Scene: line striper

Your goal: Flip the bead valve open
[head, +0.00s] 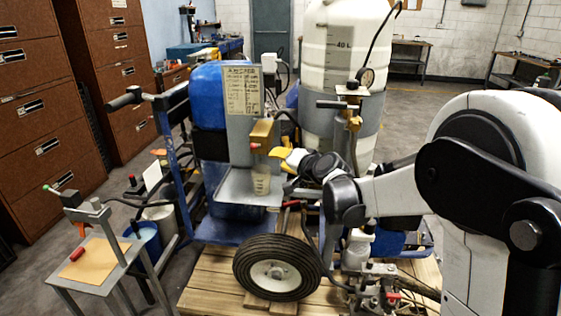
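A brass-coloured valve block (263,131) with a small red tip on its left sits on the front of the grey panel of the line striper, above a clear jar (261,179). I take it for the bead valve; its lever position is too small to read. My gripper (283,155), with yellow fingertips, is just right of and slightly below the block. Its fingertips point left towards it; whether they touch is unclear. The finger gap is too small to judge. My arm reaches in from the right.
A black wheel (277,268) is below, on a wooden pallet (212,284). A small side table (95,262) stands at lower left. Brown cabinets (32,105) line the left wall.

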